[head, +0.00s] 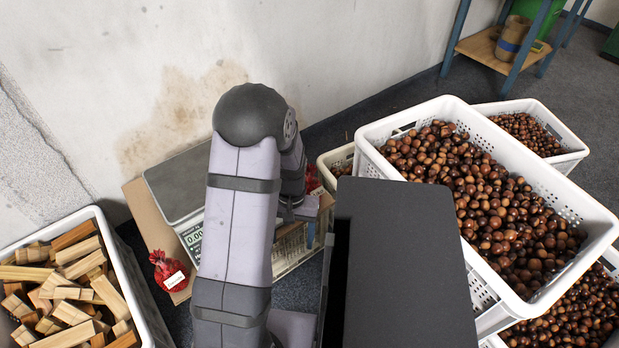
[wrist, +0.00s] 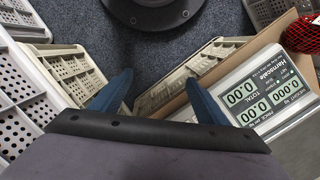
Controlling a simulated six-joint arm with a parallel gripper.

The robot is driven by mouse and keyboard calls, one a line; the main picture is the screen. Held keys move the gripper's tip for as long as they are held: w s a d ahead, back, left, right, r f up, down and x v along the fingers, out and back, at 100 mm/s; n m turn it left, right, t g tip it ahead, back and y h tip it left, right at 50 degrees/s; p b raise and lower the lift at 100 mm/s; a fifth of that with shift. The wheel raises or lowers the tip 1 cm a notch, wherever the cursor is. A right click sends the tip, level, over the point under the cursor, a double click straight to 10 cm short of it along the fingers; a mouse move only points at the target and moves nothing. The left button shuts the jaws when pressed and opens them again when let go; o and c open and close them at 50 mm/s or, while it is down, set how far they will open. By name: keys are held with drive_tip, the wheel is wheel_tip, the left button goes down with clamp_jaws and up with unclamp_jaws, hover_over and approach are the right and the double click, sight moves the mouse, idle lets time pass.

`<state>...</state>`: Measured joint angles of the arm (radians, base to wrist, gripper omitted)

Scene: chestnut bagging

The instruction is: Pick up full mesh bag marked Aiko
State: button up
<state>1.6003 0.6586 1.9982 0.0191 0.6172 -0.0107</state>
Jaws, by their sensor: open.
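A full red mesh bag (head: 169,270) with a white label stands at the left front of the scale in the head view. The writing on the label is too small to read. Red mesh (wrist: 302,35) also shows at the upper right edge of the wrist view, beside the scale, partly cut off. My gripper (wrist: 160,95) is open, with its two blue fingers apart and nothing between them. It is over a pale crate, to the left of the scale and apart from the red mesh in the wrist view.
The scale (head: 180,187) lies on a cardboard-coloured base by the wall. A crate of wood blocks (head: 149,302) is at left. A large white crate of chestnuts (head: 366,133) stands at right, with more chestnut crates around it. A shelf (head: 480,48) is at the back.

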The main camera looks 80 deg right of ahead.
sight(310, 176)
drive_tip(key=d+r+h, duration=0.2)
drive_tip(key=d, duration=0.4)
drive_tip(key=s+d+r+h, duration=0.1)
drive_tip(key=d+r+h, duration=0.1)
drive_tip(key=d, duration=0.5)
drive_tip(key=d+r+h, duration=0.1)
drive_tip(key=d+h, duration=0.1)
drive_tip(key=d, duration=0.5)
drive_tip(key=shift+s+d+r+b, duration=0.2)
drive_tip(key=shift+d+r+b, duration=0.1)
drive_tip(key=shift+r, duration=0.1)
drive_tip(key=shift+s+b+x, duration=0.2)
drive_tip(key=shift+b+x, duration=0.45)
drive_tip(key=shift+x, duration=1.2)
drive_tip(key=shift+s+b+x, duration=0.15)
drive_tip(key=shift+b+x, duration=0.45)
drive_tip(key=shift+x, duration=1.2)
drive_tip(key=shift+c, duration=0.4)
drive_tip(key=shift+a, duration=0.15)
clamp_jaws()
